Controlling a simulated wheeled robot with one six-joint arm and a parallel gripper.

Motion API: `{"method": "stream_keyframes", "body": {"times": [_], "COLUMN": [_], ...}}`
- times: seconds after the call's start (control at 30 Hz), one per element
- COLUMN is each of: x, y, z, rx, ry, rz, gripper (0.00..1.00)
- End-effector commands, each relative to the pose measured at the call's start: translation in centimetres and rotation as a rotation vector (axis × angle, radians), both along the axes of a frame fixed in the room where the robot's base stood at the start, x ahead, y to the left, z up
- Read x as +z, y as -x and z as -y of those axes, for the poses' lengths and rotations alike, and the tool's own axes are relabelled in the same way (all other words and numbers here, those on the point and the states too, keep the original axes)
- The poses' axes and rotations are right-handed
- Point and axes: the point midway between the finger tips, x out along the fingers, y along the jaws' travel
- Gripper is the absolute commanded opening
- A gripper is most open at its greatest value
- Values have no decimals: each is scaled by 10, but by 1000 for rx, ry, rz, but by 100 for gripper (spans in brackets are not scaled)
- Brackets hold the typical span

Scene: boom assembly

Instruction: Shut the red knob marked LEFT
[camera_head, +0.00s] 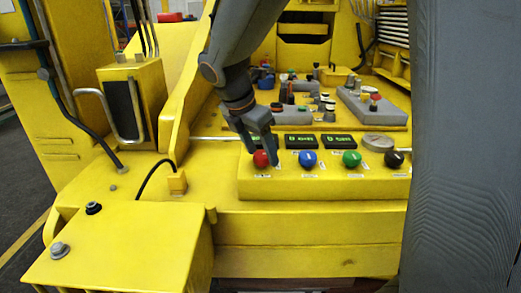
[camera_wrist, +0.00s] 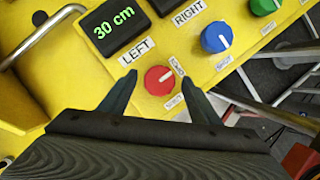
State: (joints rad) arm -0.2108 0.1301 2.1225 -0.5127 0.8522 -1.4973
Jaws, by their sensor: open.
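The red knob (camera_head: 261,159) is the leftmost knob on the yellow control box in the head view. In the wrist view the red knob (camera_wrist: 159,80) shows a white pointer line aimed to the upper right, toward a small label. The label LEFT (camera_wrist: 136,49) lies just above it, below a display reading 30 cm. My gripper (camera_head: 260,150) is over the red knob in the head view. In the wrist view my gripper (camera_wrist: 158,82) is open, one finger on each side of the knob. I cannot tell whether either finger touches it.
A blue knob (camera_wrist: 216,37) stands to the right, near the label RIGHT (camera_wrist: 188,12). A green knob (camera_head: 351,158) and a black knob (camera_head: 394,158) are farther along. Dark displays (camera_head: 300,141) sit behind the knobs. A metal rail (camera_wrist: 45,35) is at the upper left.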

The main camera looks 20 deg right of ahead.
Motion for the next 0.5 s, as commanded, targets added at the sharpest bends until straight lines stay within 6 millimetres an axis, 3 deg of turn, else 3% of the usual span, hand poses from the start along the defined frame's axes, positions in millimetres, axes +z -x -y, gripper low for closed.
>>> {"method": "stream_keyframes", "body": {"times": [0.23,0.4,0.5], "x": [-1,-1,-1], "y": [0,0,0], "z": [0,0,0], "rx": [-1,-1,-1], "ry": [-1,-1,-1], "rz": [1,1,1], "gripper": [57,28,16]}}
